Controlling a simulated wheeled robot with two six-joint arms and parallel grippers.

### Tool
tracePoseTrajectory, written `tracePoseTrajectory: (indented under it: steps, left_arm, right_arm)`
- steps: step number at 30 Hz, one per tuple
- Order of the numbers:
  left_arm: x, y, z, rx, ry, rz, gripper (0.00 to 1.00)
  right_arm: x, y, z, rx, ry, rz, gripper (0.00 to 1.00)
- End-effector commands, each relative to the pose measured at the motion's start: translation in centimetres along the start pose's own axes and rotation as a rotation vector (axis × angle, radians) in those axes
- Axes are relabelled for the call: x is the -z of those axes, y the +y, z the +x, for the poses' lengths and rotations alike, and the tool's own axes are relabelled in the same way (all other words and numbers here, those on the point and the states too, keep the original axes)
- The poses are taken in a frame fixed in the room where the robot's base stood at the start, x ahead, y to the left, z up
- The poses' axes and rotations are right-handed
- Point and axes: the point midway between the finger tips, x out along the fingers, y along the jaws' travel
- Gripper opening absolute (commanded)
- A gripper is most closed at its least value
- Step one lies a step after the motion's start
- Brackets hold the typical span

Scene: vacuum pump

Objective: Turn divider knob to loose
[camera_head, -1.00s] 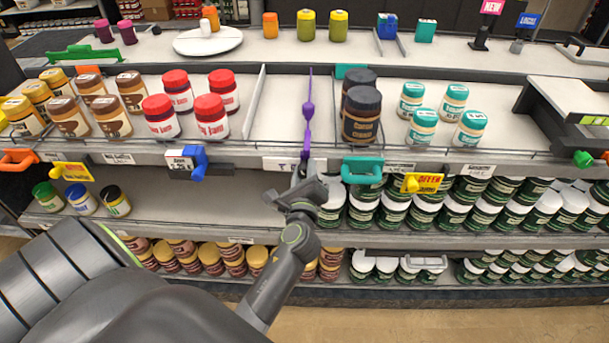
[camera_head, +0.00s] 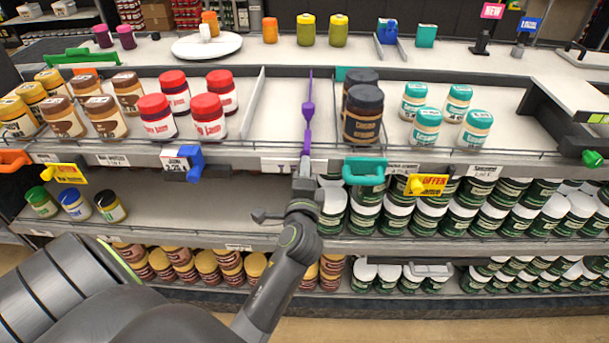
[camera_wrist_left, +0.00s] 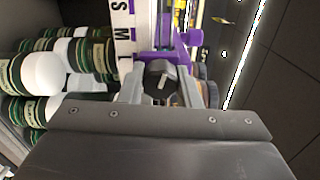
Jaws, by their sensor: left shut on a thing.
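The purple divider (camera_head: 308,112) runs front to back on the upper shelf, between an empty lane and the dark jars. Its front end meets the shelf edge, where my left gripper (camera_head: 305,182) is. In the left wrist view, a dark round knob (camera_wrist_left: 159,75) with a pale pointer mark sits in front of the purple divider mount (camera_wrist_left: 174,48). My left gripper (camera_wrist_left: 159,88) is shut on the knob, with one finger on each side of it. In the head view, my gripper hides the knob. My right gripper is out of view.
A teal handle (camera_head: 364,172) and a yellow offer tag (camera_head: 427,185) are to the right on the shelf edge.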

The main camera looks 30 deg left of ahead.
Motion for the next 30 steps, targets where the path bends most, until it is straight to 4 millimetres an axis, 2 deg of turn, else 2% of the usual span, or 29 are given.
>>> tracePoseTrajectory:
  steps: [19, 20, 24, 30]
  left_arm:
    - [0.00, -0.09, 0.02, 0.002, 0.000, -0.054, 0.07]
    - [0.00, -0.09, 0.02, 0.002, 0.000, -0.053, 0.32]
    - [0.00, -0.08, 0.02, 0.001, 0.000, -0.053, 0.50]
    - [0.00, -0.04, 0.01, 0.001, 0.000, -0.053, 0.52]
  right_arm:
    - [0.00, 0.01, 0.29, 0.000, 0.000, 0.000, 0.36]
    - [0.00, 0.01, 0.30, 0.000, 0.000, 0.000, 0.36]
    - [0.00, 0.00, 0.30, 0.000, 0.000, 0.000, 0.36]
    - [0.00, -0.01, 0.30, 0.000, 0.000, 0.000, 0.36]
